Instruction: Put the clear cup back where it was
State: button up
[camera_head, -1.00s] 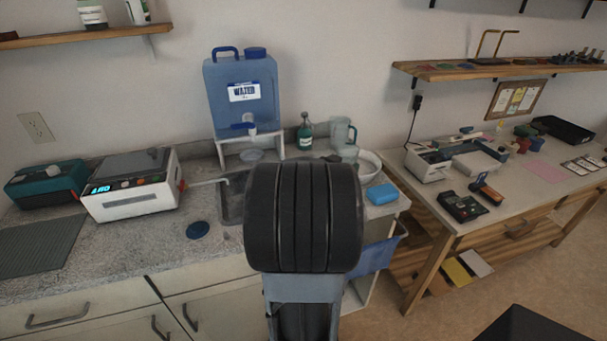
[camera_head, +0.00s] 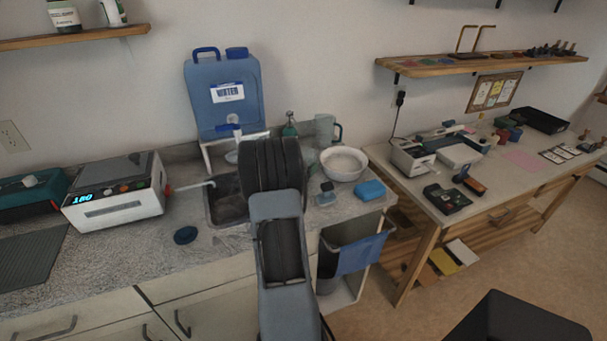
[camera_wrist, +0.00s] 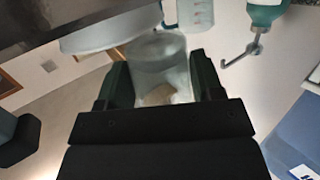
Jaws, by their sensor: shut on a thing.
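My gripper (camera_wrist: 160,84) is shut on the clear cup (camera_wrist: 158,62), which shows between its two dark fingers in the wrist view. The cup is see-through, with a small tan patch visible in or through its lower part. In the head view my arm hides the gripper and most of the area around it, near the back of the counter by the sink. I cannot tell whether the cup touches the counter.
A white bowl (camera_head: 343,163), a clear jug (camera_head: 325,130) and a green bottle (camera_head: 290,130) stand close by at the back. The blue water container (camera_head: 222,95) stands on the left. A blue sponge (camera_head: 369,190) lies near the counter's right edge. The sink (camera_head: 226,203) is beside my arm.

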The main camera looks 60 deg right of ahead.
jog(key=shift+w+d+f, duration=0.1)
jog(key=shift+w+f, duration=0.05)
jog(key=shift+f, duration=0.1)
notch_tip(320, 180, down, 2)
jog(key=shift+w+f, duration=0.1)
jog(key=shift+f, duration=0.5)
jog(key=shift+f, duration=0.2)
jog(key=o, duration=1)
jog(key=shift+c, duration=0.2)
jog(key=shift+r, duration=0.2)
jog(key=shift+a, duration=0.2)
jog(key=shift+w+a+r, duration=0.1)
jog(key=shift+a+r, duration=0.1)
jog(key=shift+a, duration=0.95)
jog(key=shift+s+a+r, duration=0.1)
jog(key=shift+a+r, duration=0.1)
jog(key=shift+a, duration=0.95)
jog(key=shift+w+a+r, duration=0.1)
jog(key=shift+a+r, duration=0.1)
jog(key=shift+a, duration=0.95)
